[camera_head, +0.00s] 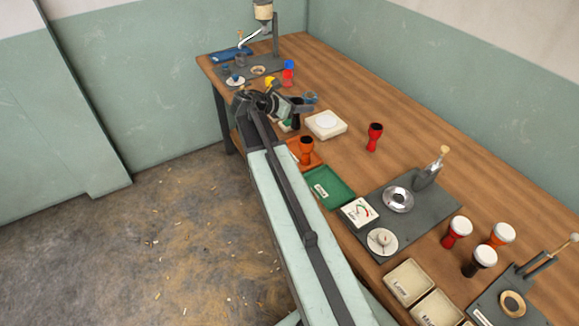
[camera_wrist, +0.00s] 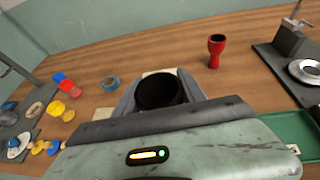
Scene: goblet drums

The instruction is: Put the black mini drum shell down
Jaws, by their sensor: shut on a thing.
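The black mini drum shell (camera_wrist: 160,93) is between the fingers of my gripper (camera_wrist: 158,88) in the wrist view, its open dark mouth facing the camera. In the head view my gripper (camera_head: 297,107) is over the left part of the long wooden bench, with the dark shell (camera_head: 296,119) largely hidden by it. My gripper is shut on the shell. Whether the shell's foot touches anything beneath cannot be told.
A pale square tray (camera_head: 325,124) is just right of my gripper. An orange shell (camera_head: 306,147) stands on an orange tray in front, beside a green tray (camera_head: 328,188). A red shell (camera_head: 374,137) stands further right. A blue ring (camera_wrist: 109,84) lies left. Bare wood lies behind.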

